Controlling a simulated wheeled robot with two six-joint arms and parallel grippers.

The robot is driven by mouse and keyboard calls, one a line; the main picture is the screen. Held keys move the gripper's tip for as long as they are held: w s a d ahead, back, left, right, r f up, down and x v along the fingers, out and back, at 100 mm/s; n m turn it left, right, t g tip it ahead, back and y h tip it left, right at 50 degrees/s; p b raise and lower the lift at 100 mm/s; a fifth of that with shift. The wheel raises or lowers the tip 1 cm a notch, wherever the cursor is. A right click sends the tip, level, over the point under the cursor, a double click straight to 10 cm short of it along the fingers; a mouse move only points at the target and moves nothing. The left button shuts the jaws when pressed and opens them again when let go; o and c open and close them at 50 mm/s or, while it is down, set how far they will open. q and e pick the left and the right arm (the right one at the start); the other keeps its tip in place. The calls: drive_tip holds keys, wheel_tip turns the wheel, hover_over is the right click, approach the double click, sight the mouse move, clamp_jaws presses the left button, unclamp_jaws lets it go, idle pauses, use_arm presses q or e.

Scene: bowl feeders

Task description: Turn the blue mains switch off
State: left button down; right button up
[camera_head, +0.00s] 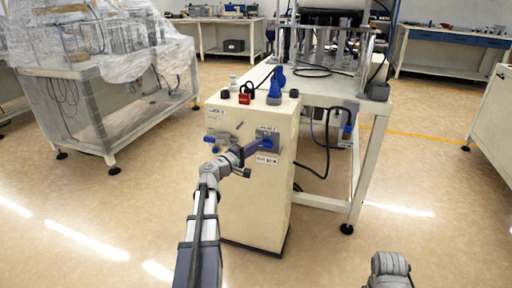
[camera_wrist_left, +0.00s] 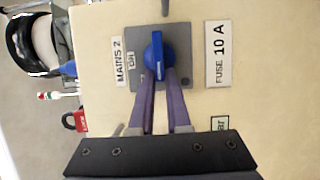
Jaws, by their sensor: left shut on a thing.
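A cream cabinet (camera_head: 240,200) stands in the middle of the head view. A blue mains switch (camera_head: 269,142) sits on a grey plate at its upper right, and its knob lies roughly horizontal across the panel. In the left wrist view the blue knob (camera_wrist_left: 155,52) is beside the labels "MAINS 2" and "FUSE 10 A"; a small plate mark reads like "ON". My left gripper (camera_head: 260,145) has its purple fingers on the knob, and its fingertips (camera_wrist_left: 161,76) close around the knob's near end. My right gripper is out of view; only a grey arm part shows at bottom right.
A second blue switch (camera_head: 210,139) is on the cabinet's left side. A red padlock (camera_head: 244,97) and a blue connector (camera_head: 275,88) stand on top. A white-framed bench (camera_head: 357,170) with hanging cables stands right behind. Floor in front is clear.

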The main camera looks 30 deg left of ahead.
use_arm(q)
drive_tip(key=c, duration=0.9)
unclamp_jaws()
drive_tip(key=shift+s+a+f, duration=0.1)
drive_tip(key=shift+s+a, duration=0.1)
drive_tip(key=shift+s, duration=1.1)
drive_tip(key=shift+s+a+r, duration=0.1)
drive_tip(key=shift+s+a, duration=0.1)
drive_tip(key=shift+s, duration=1.1)
drive_tip(key=shift+s+a+f, duration=0.1)
drive_tip(key=shift+s+a, duration=0.1)
drive_tip(key=shift+s, duration=1.1)
